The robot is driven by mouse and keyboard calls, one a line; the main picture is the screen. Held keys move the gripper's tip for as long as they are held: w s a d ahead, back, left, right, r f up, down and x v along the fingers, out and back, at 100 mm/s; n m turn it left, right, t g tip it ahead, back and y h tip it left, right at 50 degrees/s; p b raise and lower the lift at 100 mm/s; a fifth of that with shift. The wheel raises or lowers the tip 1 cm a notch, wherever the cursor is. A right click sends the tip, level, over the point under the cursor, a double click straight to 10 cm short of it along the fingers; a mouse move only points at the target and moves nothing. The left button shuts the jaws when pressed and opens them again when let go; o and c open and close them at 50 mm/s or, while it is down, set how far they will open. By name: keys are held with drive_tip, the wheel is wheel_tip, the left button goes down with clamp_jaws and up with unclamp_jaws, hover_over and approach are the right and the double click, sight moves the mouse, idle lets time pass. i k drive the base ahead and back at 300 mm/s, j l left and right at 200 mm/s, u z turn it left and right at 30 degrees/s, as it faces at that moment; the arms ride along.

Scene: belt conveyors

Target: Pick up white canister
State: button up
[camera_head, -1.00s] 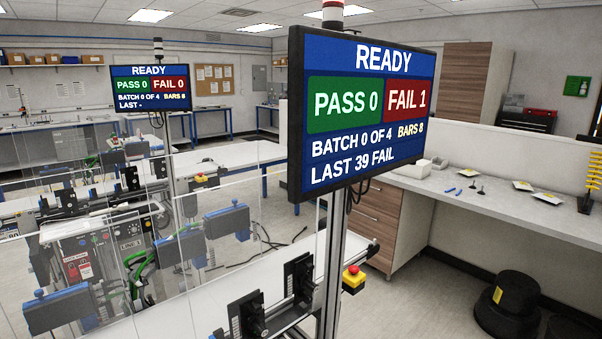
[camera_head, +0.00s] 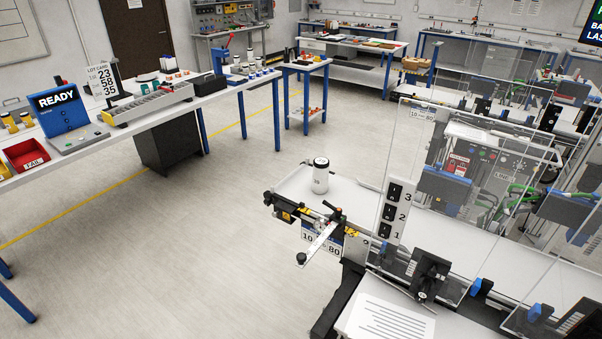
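A white canister (camera_head: 320,177) with a black top stands upright near the left end of the white conveyor belt (camera_head: 350,195). It is fully visible and nothing touches its sides. My gripper is not in view.
A black and yellow sensor mount and lever (camera_head: 322,238) sit at the belt's near end. A clear panel and a numbered switch box (camera_head: 394,212) stand right of the canister. A workbench (camera_head: 210,86) with a READY display (camera_head: 60,108) and red bin (camera_head: 26,155) is at left. Open floor lies between.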

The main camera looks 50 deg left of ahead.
sight(321, 164)
drive_tip(key=u, duration=1.65)
drive_tip(key=i+j, duration=0.15)
